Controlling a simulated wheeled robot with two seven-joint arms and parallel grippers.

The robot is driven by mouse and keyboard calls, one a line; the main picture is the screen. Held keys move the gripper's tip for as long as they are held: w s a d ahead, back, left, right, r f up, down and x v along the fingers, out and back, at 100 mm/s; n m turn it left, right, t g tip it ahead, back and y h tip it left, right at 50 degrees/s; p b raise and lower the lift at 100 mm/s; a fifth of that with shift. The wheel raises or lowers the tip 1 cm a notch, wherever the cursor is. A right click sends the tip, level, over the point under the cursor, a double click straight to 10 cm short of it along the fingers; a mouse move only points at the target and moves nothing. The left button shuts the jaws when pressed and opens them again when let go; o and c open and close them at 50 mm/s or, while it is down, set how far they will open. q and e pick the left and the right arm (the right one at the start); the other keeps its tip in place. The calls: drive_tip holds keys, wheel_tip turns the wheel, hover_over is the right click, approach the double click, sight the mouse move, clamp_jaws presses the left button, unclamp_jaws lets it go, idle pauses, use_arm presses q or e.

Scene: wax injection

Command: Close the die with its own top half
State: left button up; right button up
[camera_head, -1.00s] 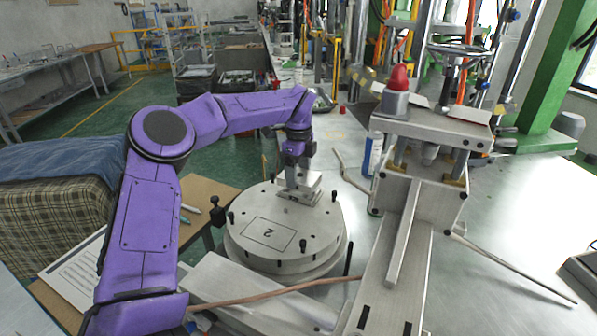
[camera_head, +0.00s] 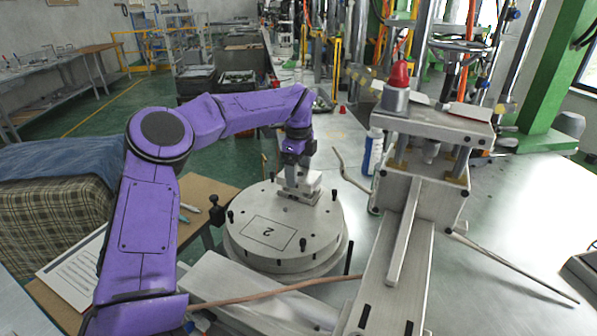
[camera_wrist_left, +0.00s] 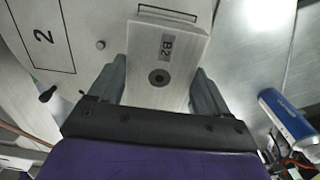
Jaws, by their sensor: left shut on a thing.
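The die is a small grey metal block on the round turntable (camera_head: 284,252), near its far right edge. Its top half (camera_wrist_left: 163,62), a plate marked B2 with a dark round hole, lies between the fingers of my left gripper in the left wrist view. My left gripper (camera_head: 297,184) points down and is shut on this plate. In the head view the die (camera_head: 303,194) shows just below the fingers. I cannot tell whether the plate rests fully on the lower half, which is mostly hidden. My right gripper is not in view.
The turntable has a square marked 2 and several black pegs. A metal press (camera_head: 425,150) with a red knob (camera_head: 399,74) stands to the right. A blue and white can (camera_head: 372,153) stands between them and also shows in the left wrist view (camera_wrist_left: 285,115). The bench at the far right is largely clear.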

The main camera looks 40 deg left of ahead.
sight(298, 174)
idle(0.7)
use_arm(q)
drive_tip(key=shift+f+b, duration=1)
drive_tip(key=shift+b, duration=0.1)
drive_tip(key=o, duration=1.2)
drive_tip(key=shift+o, duration=0.2)
drive_tip(key=shift+r, duration=0.1)
wheel_tip(298, 174, up, 10)
drive_tip(key=shift+r, duration=0.25)
drive_tip(key=shift+f, duration=0.1)
